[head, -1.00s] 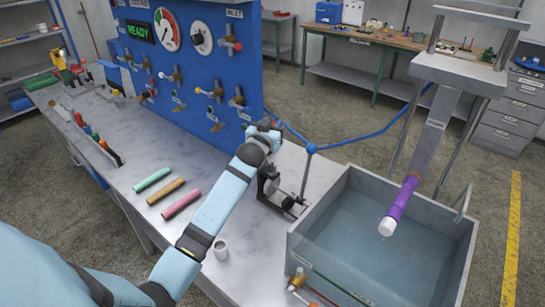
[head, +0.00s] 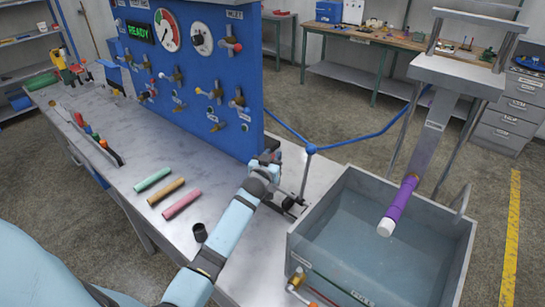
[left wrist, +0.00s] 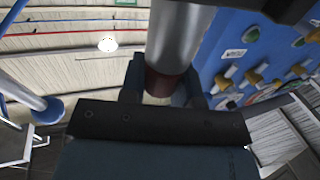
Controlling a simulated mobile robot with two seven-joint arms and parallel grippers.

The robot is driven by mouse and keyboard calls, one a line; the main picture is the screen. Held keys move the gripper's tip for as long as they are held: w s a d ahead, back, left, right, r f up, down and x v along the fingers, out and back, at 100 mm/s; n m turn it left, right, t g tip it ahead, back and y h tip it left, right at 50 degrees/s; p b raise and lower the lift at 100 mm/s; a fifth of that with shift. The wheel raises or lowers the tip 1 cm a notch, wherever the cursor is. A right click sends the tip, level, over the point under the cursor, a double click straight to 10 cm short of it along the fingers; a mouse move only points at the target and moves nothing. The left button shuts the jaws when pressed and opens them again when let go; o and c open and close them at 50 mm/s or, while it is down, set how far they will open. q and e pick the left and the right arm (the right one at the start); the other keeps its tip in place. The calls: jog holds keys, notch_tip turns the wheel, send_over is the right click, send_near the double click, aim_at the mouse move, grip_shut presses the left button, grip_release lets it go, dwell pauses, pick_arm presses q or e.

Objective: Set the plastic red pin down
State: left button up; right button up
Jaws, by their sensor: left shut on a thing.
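My left gripper (head: 272,152) is beside the right end of the blue panel, above the bench. In the left wrist view its two fingers (left wrist: 165,88) are shut on a dark red piece, which I take to be the red pin (left wrist: 170,82). A silver cylinder (left wrist: 180,35) stands directly beyond the red piece; I cannot tell whether the two are joined. My right gripper is not in view.
The blue panel (head: 205,70) with valves stands close to my left gripper. A water tank (head: 325,255) is to the right, with a purple tube (head: 402,200) over it. Green, orange and pink rolls (head: 182,203) and a dark cup (head: 199,232) are on the bench (head: 130,170).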

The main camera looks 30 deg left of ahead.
pick_arm(q)
jog(key=shift+s+d+f+b, duration=0.1)
jog(key=shift+s+f+b, duration=0.05)
jog(key=shift+f+b, duration=0.45)
grip_shut()
jog(key=o, duration=0.9)
grip_release()
jog(key=shift+f, duration=0.15)
